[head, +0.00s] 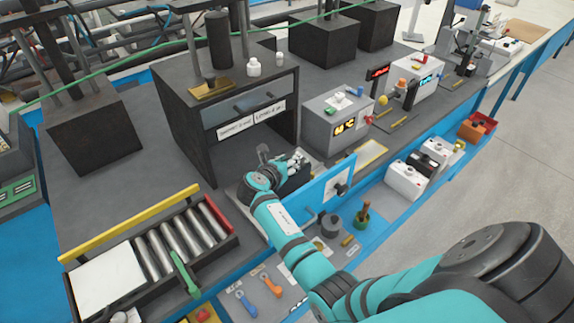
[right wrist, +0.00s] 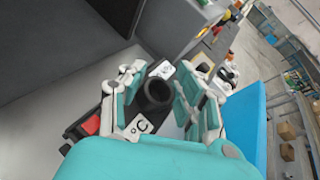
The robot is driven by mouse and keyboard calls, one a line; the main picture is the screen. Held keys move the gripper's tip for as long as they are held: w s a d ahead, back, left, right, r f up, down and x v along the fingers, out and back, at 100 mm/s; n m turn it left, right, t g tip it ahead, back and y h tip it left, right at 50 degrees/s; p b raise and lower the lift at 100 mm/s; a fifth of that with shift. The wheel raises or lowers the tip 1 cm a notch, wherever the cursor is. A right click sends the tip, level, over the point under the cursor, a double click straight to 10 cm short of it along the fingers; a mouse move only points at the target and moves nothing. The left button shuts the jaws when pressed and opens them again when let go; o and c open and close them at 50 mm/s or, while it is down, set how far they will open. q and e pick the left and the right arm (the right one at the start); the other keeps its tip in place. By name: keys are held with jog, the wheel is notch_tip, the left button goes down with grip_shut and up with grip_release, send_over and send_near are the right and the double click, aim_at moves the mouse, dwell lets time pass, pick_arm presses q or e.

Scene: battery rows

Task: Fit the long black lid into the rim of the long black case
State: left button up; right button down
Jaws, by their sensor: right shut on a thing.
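The long black case (head: 97,307) lies at the lower left of the head view, with a row of grey metal cylinders, a white square panel and a red end. My right gripper (head: 283,168) is in front of the dark cabinet, to the right of the case and apart from it. In the right wrist view my right gripper (right wrist: 160,100) is closed around a black round knob-like part (right wrist: 155,95). It seems to belong to the long black lid (right wrist: 75,130), a dark piece with a red patch, largely hidden by the fingers. My left gripper is not in view.
A dark cabinet (head: 205,165) with a labelled drawer stands just behind my right gripper. An upright blue panel (head: 310,195) is close on its right. A yellow bar (head: 130,222) runs behind the case. Blue and orange tools (head: 270,285) lie at the front.

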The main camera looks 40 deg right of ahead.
notch_tip(320, 180, up, 8)
jog(key=shift+g, duration=0.3)
jog(key=shift+w+a+f+b, duration=0.15)
jog(key=shift+f+b, duration=0.45)
jog(key=shift+f, duration=1.2)
jog(key=shift+w+d+f+b, duration=0.1)
jog(key=shift+f+b, duration=0.45)
jog(key=shift+f, duration=1.2)
jog(key=shift+p, duration=0.55)
jog(key=shift+p, duration=0.55)
jog(key=shift+p, duration=0.45)
